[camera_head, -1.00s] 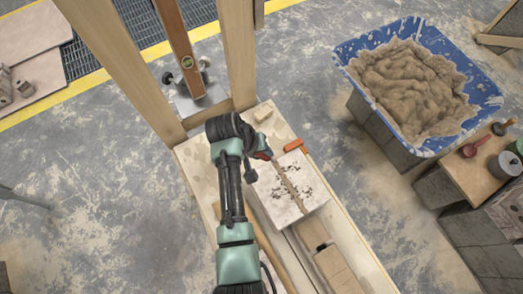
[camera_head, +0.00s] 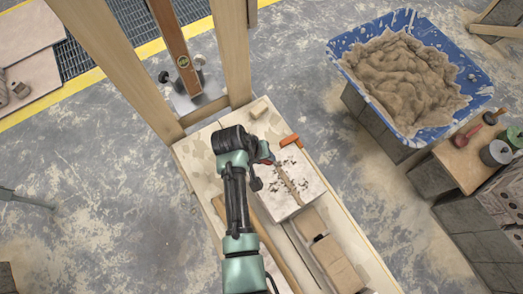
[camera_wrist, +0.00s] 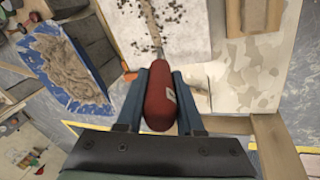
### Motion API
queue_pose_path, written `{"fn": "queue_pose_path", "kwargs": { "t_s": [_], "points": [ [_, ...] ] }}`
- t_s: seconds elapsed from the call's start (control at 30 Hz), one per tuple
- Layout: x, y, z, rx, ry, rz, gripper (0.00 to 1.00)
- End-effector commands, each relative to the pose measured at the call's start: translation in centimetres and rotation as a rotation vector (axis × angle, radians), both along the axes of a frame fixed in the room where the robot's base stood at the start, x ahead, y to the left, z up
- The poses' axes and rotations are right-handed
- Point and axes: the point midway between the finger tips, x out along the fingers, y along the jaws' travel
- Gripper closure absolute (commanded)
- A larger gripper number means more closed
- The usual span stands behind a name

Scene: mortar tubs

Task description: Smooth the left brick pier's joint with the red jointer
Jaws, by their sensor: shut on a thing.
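My gripper (camera_wrist: 160,98) is shut on the red handle of the jointer (camera_wrist: 160,88), which lies between the two fingers in the wrist view. The jointer's metal end is hard to make out. In the head view my gripper (camera_head: 265,153) is at the upper left edge of a pale block (camera_head: 303,192) with a brown mortar joint (camera_head: 288,184) across its top. Dark crumbs lie on both sides of the joint. The block and joint also show at the top of the wrist view. I cannot tell whether the jointer touches the joint.
An orange-handled tool (camera_head: 291,141) lies beside the block's far edge. Brown blocks (camera_head: 330,252) stand nearer on the bench. Wooden posts (camera_head: 232,50) rise behind. A blue tub (camera_head: 473,98) of mortar stands right, beside a small table with tools (camera_head: 462,165).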

Motion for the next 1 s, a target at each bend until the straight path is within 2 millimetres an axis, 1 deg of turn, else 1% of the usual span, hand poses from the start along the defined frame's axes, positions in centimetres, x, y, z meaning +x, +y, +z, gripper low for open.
{"fn": "queue_pose_path", "kwargs": {
  "t_s": [0.03, 0.1, 0.33, 0.6, 0.77, 1.0],
  "points": [
    [-0.8, -0.5, 0.0, -0.004, 0.013, -0.006, 1.0],
    [-1.1, -0.8, 0.0, -0.004, 0.012, -0.006, 1.0],
    [-1.7, -1.2, -0.1, -0.004, 0.012, -0.006, 1.0],
    [-3.1, -2.2, 0.0, -0.004, 0.013, -0.007, 1.0],
    [-3.4, -2.4, 0.0, -0.004, 0.012, -0.006, 1.0],
    [-4.7, -3.3, 0.1, -0.003, 0.011, -0.004, 1.0]
  ]
}}
